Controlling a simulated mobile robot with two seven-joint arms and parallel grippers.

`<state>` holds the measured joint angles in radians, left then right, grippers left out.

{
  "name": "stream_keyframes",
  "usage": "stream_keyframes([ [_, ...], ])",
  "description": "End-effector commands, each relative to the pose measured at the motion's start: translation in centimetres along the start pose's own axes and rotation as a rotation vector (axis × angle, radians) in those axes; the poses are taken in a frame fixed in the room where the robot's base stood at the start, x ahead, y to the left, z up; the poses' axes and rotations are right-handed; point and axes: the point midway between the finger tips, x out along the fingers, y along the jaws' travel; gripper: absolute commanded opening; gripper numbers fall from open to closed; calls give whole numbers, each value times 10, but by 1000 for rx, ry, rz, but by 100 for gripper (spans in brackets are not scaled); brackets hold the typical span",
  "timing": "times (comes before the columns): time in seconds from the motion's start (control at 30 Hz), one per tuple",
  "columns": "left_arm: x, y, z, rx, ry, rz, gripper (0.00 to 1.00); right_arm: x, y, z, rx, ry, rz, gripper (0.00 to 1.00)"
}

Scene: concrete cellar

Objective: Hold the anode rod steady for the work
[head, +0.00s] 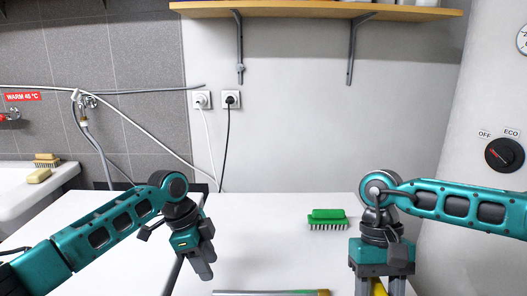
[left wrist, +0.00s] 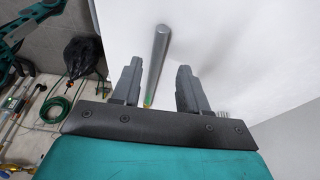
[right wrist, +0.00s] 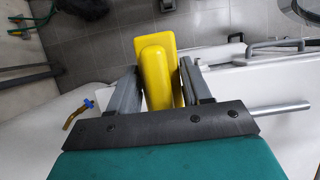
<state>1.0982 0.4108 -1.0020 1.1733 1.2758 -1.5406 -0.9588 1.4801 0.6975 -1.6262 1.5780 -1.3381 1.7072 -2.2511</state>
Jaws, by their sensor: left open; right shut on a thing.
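The anode rod (head: 270,293), a grey bar with a brass-coloured end, lies at the bottom edge of the head view, partly cut off. In the left wrist view the rod (left wrist: 158,55) appears between the fingers of my left gripper (left wrist: 156,72), which is open; contact cannot be told. In the head view my left gripper (head: 203,266) points down, left of the rod. My right gripper (head: 381,288) is shut on a yellow thing (right wrist: 156,70), right of the rod. A stretch of the rod (right wrist: 282,108) also shows in the right wrist view.
A green brush (head: 327,221) lies on the white table (head: 270,240), near its back. A wooden shelf (head: 310,10) hangs above, with two sockets on the wall below. A sink (head: 30,190) is at left, a heater (head: 490,110) with a dial at right. The table's middle is clear.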

Motion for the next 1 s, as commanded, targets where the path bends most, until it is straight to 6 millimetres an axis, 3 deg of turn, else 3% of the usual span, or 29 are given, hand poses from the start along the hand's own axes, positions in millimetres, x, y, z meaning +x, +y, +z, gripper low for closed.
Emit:
stream_keyframes([
  [0.17, 19, 1, 0, 1, -1, 2, 44, 0, 0, 0, 0, 1, 0, 17],
  [0.37, 54, 0, 2, 2, 0, -1, 44, 32, 0, -14, 0, 0, 0, 17],
  [0.6, 78, 0, 0, -1, 1, 0, 44, 33, 0, -14, 0, 1, 0, 17],
  [1.0, 83, 0, -1, 1, 0, -2, 42, 34, 0, -14, 0, 0, 0, 17],
])
